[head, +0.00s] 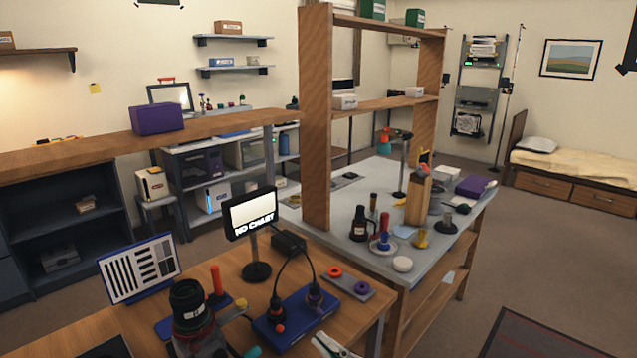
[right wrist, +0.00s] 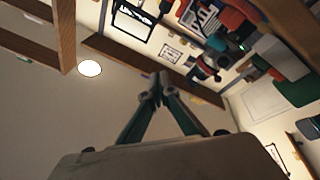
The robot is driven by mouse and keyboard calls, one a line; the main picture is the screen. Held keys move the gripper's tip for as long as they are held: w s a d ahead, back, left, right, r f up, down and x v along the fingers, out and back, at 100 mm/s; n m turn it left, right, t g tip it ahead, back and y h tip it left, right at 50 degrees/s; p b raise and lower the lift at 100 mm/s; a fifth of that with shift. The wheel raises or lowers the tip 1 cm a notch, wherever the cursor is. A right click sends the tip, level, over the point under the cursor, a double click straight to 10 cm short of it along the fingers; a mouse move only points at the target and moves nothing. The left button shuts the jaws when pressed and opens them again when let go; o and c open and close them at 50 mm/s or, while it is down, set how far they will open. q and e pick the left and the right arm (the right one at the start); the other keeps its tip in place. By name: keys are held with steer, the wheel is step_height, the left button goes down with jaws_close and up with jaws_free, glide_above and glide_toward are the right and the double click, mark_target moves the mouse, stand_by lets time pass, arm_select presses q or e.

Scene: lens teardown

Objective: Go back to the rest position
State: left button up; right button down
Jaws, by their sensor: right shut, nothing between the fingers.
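My right gripper (head: 326,343) shows at the bottom edge of the head view, at the front edge of the wooden bench. In the right wrist view its two green-sided fingers (right wrist: 157,88) meet at the tips, with nothing between them. My left gripper is not in view. On the bench (head: 222,268) are a black lens (head: 190,300), a blue stand (head: 296,318) with cables, a striped test chart (head: 140,268) and a small screen (head: 251,215) reading "NO CHART".
A grey-topped workbench (head: 345,195) with tools and a tall wooden shelf frame (head: 316,120) stands behind the bench. A bed (head: 575,165) is at the far right. Open floor (head: 530,250) lies right of the workbench, with a dark mat (head: 540,335).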

steer(key=s+d+f+m+t+h, duration=0.1)
steer(key=s+d+f+m+h, duration=0.1)
steer(key=d+f+m+h, duration=0.4)
steer(key=s+d+f+m+h, duration=0.1)
steer(key=d+f+m+h, duration=0.15)
steer(key=f, duration=0.55)
steer(key=s+d+f+m+g+h, duration=0.2)
steer(key=s+d+f, duration=0.3)
steer(key=s+f, duration=0.2)
steer(key=s+d+f+m+g+h, duration=0.2)
steer(key=s+d+f+m, duration=0.1)
steer(key=s+d+f, duration=0.2)
step_height(320, 180, down, 4)
steer(key=shift+s+d+f+g+h, duration=0.15)
steer(key=shift+s+g+h, duration=0.2)
steer(key=shift+s, duration=0.6)
